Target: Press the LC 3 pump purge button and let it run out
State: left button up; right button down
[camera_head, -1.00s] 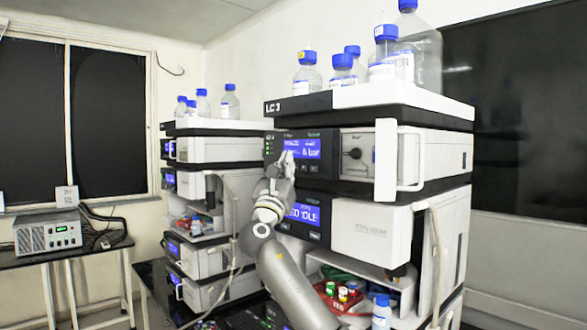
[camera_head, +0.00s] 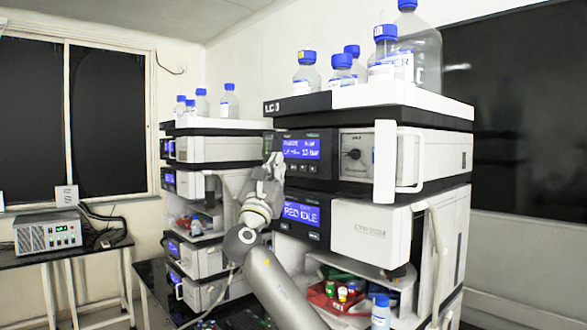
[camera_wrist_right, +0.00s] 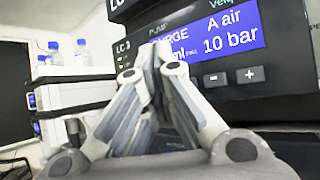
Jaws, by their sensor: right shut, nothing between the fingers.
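The LC 3 pump module (camera_head: 323,133) is the upper unit of the right stack, below the LC 3 label (camera_head: 273,107). Its blue display (camera_head: 302,149) is lit. In the right wrist view the display (camera_wrist_right: 215,38) reads PURGE, A air and 10 bar. My right gripper (camera_head: 273,158) is shut and empty in front of the left edge of the pump panel. In the right wrist view its fingertips (camera_wrist_right: 153,57) stand close before the dark panel, left of the display's lower edge. I cannot tell whether they touch it. The purge button is not identifiable; the fingers cover part of the panel.
Minus (camera_wrist_right: 214,79) and plus (camera_wrist_right: 250,75) buttons sit below the pump display. A white handle (camera_head: 386,160) projects at the right. Bottles (camera_head: 341,70) stand on top. A second stack (camera_head: 212,150) stands to the left.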

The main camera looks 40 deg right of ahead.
jog(key=a, duration=0.3)
jog(key=shift+s+a, duration=0.1)
jog(key=shift+a, duration=0.25)
dwell(0.5)
